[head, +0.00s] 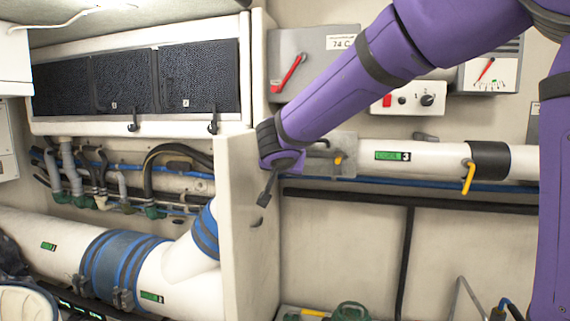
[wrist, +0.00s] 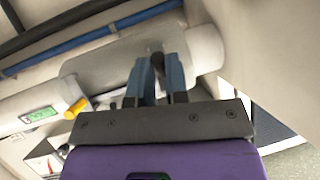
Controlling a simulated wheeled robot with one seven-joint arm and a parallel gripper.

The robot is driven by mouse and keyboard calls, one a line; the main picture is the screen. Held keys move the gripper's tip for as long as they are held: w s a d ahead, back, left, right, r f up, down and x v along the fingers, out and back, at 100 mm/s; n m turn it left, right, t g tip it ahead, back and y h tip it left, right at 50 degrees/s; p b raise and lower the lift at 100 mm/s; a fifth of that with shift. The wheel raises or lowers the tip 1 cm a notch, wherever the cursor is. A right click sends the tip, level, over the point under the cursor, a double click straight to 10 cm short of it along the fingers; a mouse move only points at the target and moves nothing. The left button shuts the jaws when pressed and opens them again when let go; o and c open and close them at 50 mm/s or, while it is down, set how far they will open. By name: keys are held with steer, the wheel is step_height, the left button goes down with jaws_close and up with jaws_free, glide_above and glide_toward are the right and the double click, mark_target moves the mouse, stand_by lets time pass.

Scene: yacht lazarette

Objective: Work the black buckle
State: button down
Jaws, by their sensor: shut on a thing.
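My gripper (head: 268,187) is in front of the right face of the white upright panel, below my purple wrist in the head view. In the wrist view my gripper (wrist: 160,72) has its two blue-grey fingers shut on a small dark piece, which I take for the black buckle (wrist: 157,59). Only its dark rounded end shows between the fingertips; the rest is hidden by the fingers. A grey plate on the white pipe lies behind the fingertips in the wrist view. I cannot tell whether the buckle touches it.
The white panel (head: 246,235) stands close beside my gripper. The white pipe (head: 440,157) with a yellow lever (head: 468,178) runs to the right. A locker (head: 140,85) with two dark catches is at left. A grey box with a red lever (head: 290,72) is above.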

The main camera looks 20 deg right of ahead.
steer(key=shift+s+a+f+t+h, duration=0.15)
steer(key=shift+f+t+h, duration=0.55)
steer(key=shift+f+t, duration=0.5)
steer(key=shift+r+n+t, duration=0.1)
steer(key=shift+n+t, duration=0.2)
steer(key=c, duration=1.1)
jaws_free()
steer(key=shift+r, duration=0.1)
steer(key=v, duration=1)
steer(key=shift+s+a, duration=0.15)
steer(key=shift+s, duration=0.25)
